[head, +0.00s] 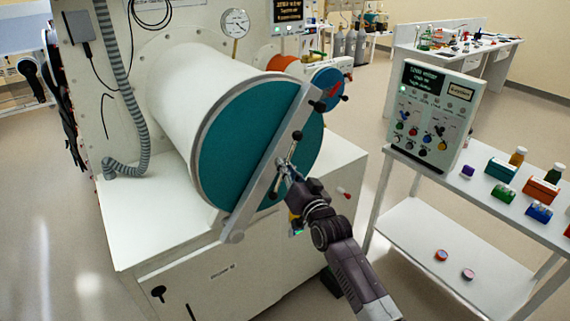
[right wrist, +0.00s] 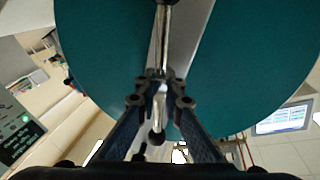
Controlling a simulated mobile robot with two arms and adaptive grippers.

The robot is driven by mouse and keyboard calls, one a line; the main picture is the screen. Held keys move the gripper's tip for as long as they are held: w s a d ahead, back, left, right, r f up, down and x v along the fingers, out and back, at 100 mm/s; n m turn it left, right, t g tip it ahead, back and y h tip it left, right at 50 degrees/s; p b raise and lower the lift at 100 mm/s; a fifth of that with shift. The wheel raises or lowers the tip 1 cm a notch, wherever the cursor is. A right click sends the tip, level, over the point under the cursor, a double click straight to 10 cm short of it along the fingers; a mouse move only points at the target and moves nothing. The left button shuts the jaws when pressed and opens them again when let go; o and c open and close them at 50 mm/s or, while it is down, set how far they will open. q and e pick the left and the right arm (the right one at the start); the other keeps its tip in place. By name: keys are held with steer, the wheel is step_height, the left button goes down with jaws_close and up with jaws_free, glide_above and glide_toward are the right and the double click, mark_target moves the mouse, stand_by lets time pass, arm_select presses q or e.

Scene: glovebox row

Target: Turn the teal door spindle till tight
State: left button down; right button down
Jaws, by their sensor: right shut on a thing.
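The teal door (head: 240,140) closes the round end of a large white cylinder, with a grey bar (head: 259,190) running slantwise across it. The spindle (head: 294,148) stands at the middle of the bar, with metal arms and dark knobs. My right gripper (head: 286,172) is at the spindle, shut on one of its arms. In the right wrist view, the fingers (right wrist: 160,88) close around the shiny spindle rod (right wrist: 163,40), with the teal door (right wrist: 100,50) and the bar behind. The gripper hides part of the spindle. My left gripper is not in view.
A smaller blue door (head: 327,88) is on another cylinder behind. A control panel (head: 432,115) stands on a white shelf unit (head: 395,225) at the right, with small boxes and bottles. A ribbed grey hose (head: 120,80) hangs at the left. Floor shows left of the cabinet.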

steer(key=shift+f+m, duration=0.2)
steer(key=shift+m, duration=0.2)
steer(key=c, duration=2)
jaws_free()
steer(key=shift+c, duration=0.2)
steer(key=shift+r, duration=0.15)
steer(key=shift+s, duration=0.15)
steer(key=v, duration=1.1)
steer(key=shift+s+d, duration=0.2)
steer(key=shift+s, duration=0.15)
steer(key=shift+r, duration=0.15)
